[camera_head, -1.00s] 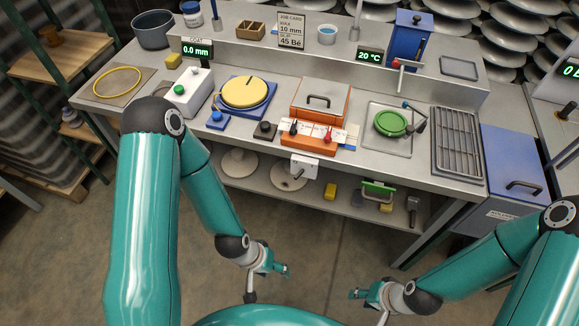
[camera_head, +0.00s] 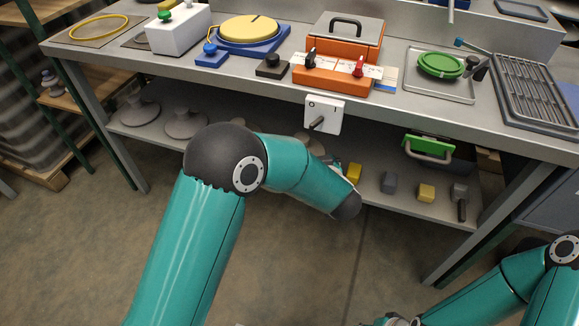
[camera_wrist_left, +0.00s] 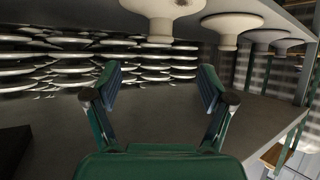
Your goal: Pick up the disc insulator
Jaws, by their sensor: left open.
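Several grey disc insulators stand on the lower shelf (camera_head: 165,137) of the bench in the head view, among them one at the left (camera_head: 138,110) and one beside it (camera_head: 186,124). Others are partly hidden behind my left arm. In the left wrist view, which looks upside down, the nearest disc insulator (camera_wrist_left: 163,10) is at the top middle, ahead of the fingers and apart from them. A second one (camera_wrist_left: 231,24) is to its right. My left gripper (camera_wrist_left: 158,85) is open and empty. My right gripper (camera_head: 393,320) is barely visible at the bottom edge.
A white switch box (camera_head: 324,114) hangs at the bench's front edge above the shelf. Stacked discs (camera_wrist_left: 120,60) fill the background in the wrist view.

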